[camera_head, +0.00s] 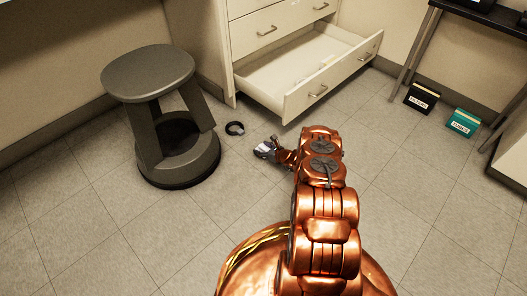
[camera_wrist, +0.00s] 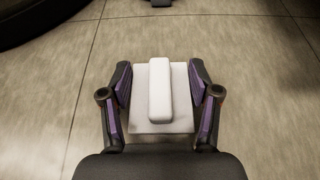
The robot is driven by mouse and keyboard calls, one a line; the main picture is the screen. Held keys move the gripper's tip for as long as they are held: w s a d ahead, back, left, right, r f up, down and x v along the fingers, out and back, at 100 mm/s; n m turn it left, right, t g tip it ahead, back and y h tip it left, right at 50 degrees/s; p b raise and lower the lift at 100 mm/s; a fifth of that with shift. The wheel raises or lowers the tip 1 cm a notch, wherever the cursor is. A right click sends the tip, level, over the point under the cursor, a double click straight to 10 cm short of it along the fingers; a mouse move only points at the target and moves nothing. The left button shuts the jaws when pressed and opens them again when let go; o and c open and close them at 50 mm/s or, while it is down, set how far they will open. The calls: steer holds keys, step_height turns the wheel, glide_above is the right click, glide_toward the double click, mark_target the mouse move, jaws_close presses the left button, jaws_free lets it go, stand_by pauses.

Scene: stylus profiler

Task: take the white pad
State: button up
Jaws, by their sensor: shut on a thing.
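The white pad (camera_wrist: 142,112) is a flat, pale square with a raised white bar (camera_wrist: 160,90) lying along its middle. It shows in the wrist view between the two fingers. My gripper (camera_wrist: 158,70) is shut on the pad, with a dark, purple-lined finger at its left and right edges. In the head view my gripper (camera_head: 265,149) is low over the floor, in front of the open drawer. A small pale patch shows there, too small to make out the pad clearly. I cannot tell whether the pad touches the floor.
Black (camera_head: 421,97) and teal (camera_head: 463,122) boxes sit at the right.

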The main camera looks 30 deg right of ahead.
mark_target(263, 148)
steer(key=shift+r+p, duration=0.35)
steer(key=shift+r, duration=0.1)
steer(key=r+p, duration=0.2)
steer(key=r, duration=0.1)
steer(key=shift+s+a+r, duration=0.1)
steer(key=shift+s+r, duration=0.05)
steer(key=shift+s, duration=0.25)
steer(key=s+a+p, duration=0.1)
steer(key=s, duration=0.4)
steer(key=s+a+p, duration=0.1)
steer(key=s+p, duration=0.1)
steer(key=s, duration=0.2)
steer(key=s+a+p, duration=0.2)
steer(key=s, duration=0.3)
steer(key=shift+s+a+r, duration=0.1)
steer(key=shift+s+r, duration=0.2)
steer(key=shift+r, duration=0.1)
